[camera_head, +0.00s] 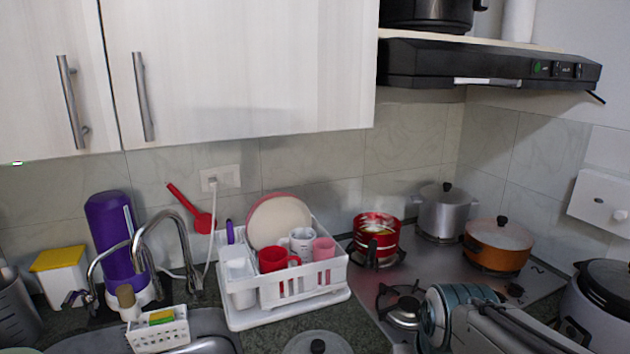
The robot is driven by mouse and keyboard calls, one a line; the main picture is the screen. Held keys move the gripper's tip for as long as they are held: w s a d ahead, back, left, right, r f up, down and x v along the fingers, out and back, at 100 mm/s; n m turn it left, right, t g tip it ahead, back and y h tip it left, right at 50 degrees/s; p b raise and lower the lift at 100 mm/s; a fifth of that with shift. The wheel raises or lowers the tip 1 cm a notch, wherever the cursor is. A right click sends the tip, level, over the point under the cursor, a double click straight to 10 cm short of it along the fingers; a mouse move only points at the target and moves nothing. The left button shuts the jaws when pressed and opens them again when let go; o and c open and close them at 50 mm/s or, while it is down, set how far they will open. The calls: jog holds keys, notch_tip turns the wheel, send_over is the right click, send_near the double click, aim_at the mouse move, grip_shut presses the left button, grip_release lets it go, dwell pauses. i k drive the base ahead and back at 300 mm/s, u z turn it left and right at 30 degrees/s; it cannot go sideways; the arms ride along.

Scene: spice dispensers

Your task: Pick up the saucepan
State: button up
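Several cooking pots stand on the steel stove (545,283), and I cannot tell for sure which one is the saucepan. An orange-brown pot (495,260) with a pale lid and black knob is at the right. A tall silver pot (445,217) with a lid stands behind it to the left. A red pot (376,238) sits on the left rear burner, with a dark part, perhaps a handle, at its front. My arm reaches in from the lower right, over the front of the stove. My gripper's fingers are not visible.
A white dish rack (330,287) with cups and plates stands left of the stove. A lidded pot (590,312) is at the right edge and a round lid (318,345) at the bottom. The black hood (430,65) hangs above the stove. The sink (205,325) is at lower left.

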aim_at(382, 244)
jog(key=u, duration=0.55)
jog(key=k, duration=1.3)
jog(key=u, duration=0.05)
jog(key=i, duration=0.4)
jog(key=z, duration=0.85)
jog(key=i, duration=1.3)
jog(key=u, duration=0.6)
